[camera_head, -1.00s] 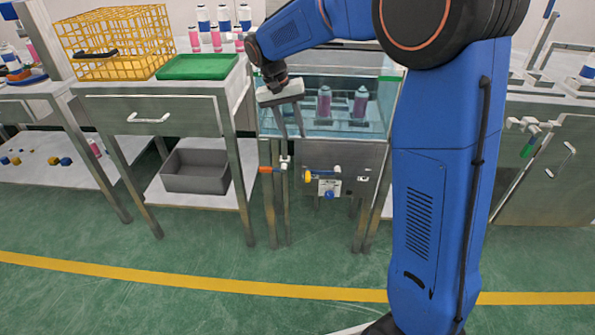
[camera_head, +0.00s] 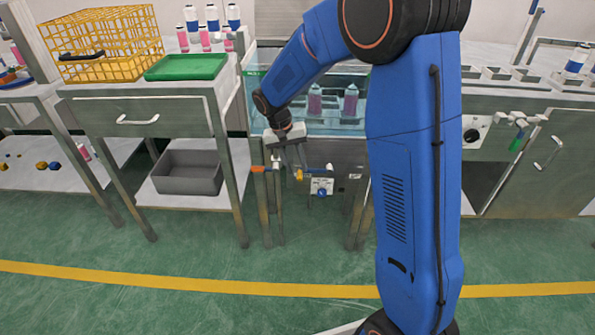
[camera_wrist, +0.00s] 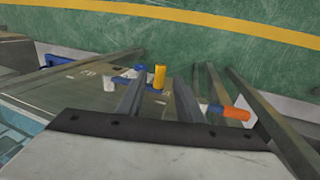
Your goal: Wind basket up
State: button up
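The water bath (camera_head: 345,130) is a glass-sided tank on a metal stand. Inside it, pink cans (camera_head: 351,102) sit in a dark basket (camera_head: 343,119), partly hidden by my arm. A small yellow handle (camera_head: 298,174) is on the tank's front; in the wrist view, the yellow handle (camera_wrist: 159,76) appears between my fingertips, just past them. My gripper (camera_head: 292,164) is in front of the stand, pointing down, with fingers apart. The wrist view shows nothing clearly held between the fingers (camera_wrist: 159,88); contact with the handle cannot be told.
An orange lever (camera_head: 258,169) is close to the left of my gripper and also shows in the wrist view (camera_wrist: 237,113). A blue knob (camera_head: 321,193) is below right. A bench with a yellow wire crate (camera_head: 100,45) and green tray (camera_head: 187,67) stands left. The floor ahead is clear.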

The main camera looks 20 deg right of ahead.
jog(key=shift+x, duration=1.35)
grip_shut()
jog(key=shift+r, duration=0.15)
